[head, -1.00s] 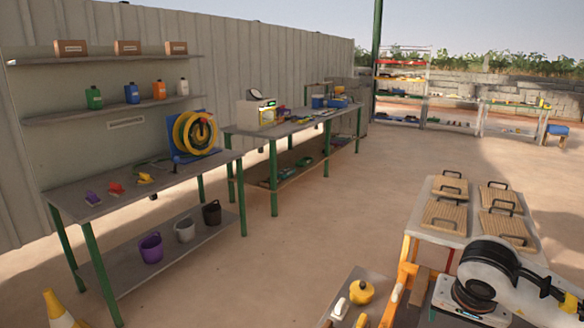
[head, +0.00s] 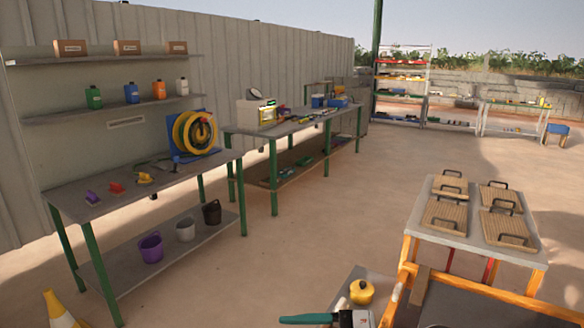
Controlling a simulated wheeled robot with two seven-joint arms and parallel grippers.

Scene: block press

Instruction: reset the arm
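The large white and black arm at the right has left the view. My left gripper is not in view.
An orange frame (head: 470,287) around a dark surface stands at bottom right, before a table (head: 420,236) with several handled wooden boards. A workbench (head: 160,178) and a cone (head: 58,312) are at left. The middle ground is clear.

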